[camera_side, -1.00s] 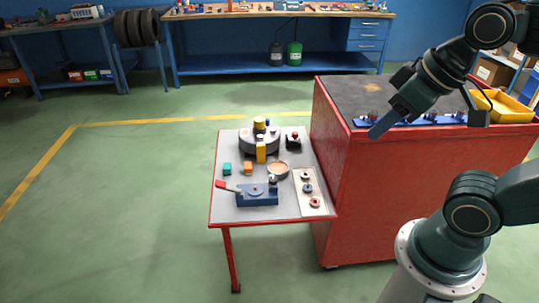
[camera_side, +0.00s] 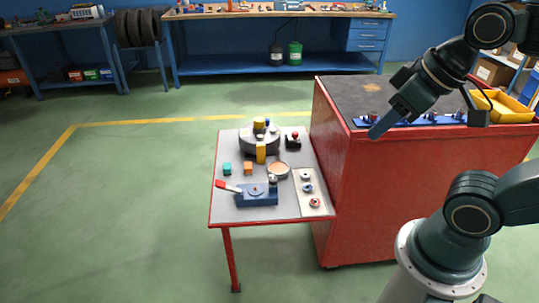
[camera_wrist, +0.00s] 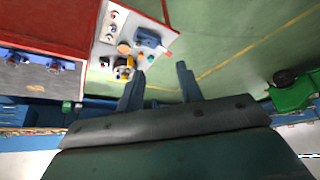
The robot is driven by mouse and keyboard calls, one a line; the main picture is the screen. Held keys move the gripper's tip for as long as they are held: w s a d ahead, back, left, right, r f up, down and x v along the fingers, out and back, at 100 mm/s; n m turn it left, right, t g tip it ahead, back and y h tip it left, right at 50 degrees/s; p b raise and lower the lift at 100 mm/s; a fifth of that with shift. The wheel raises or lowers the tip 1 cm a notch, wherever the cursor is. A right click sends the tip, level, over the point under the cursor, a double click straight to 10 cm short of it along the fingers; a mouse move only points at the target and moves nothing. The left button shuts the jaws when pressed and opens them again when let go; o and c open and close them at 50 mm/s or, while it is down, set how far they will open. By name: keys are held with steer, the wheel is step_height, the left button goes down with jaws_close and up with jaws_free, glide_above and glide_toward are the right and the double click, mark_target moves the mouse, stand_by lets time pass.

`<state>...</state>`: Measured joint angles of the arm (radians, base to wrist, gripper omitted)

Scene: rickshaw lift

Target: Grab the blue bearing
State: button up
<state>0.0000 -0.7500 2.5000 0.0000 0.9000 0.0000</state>
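Three small ring-shaped bearings sit in a row on a pale strip (camera_side: 322,211) at the right side of the small table. The middle one looks like the blue bearing (camera_side: 308,188); a red bearing (camera_side: 315,203) is in front of it and a dark bearing (camera_side: 306,175) behind it. My gripper (camera_side: 374,132) is up and to the right of them, near the red cabinet's edge, well apart from the bearings. In the wrist view its two fingers (camera_wrist: 160,85) are spread with nothing between them. The bearings are tiny there, and their colours are hard to tell.
The small table (camera_side: 226,208) also holds a blue fixture with a red handle (camera_side: 257,195), a round grey station (camera_side: 259,143), a copper-coloured dish (camera_side: 278,169), and teal and orange blocks. The taller red cabinet (camera_side: 360,195) stands against its right side, with a yellow bin (camera_side: 508,108) on top.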

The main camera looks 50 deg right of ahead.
steer(key=shift+o, duration=1.4)
steer(key=shift+w, duration=0.1)
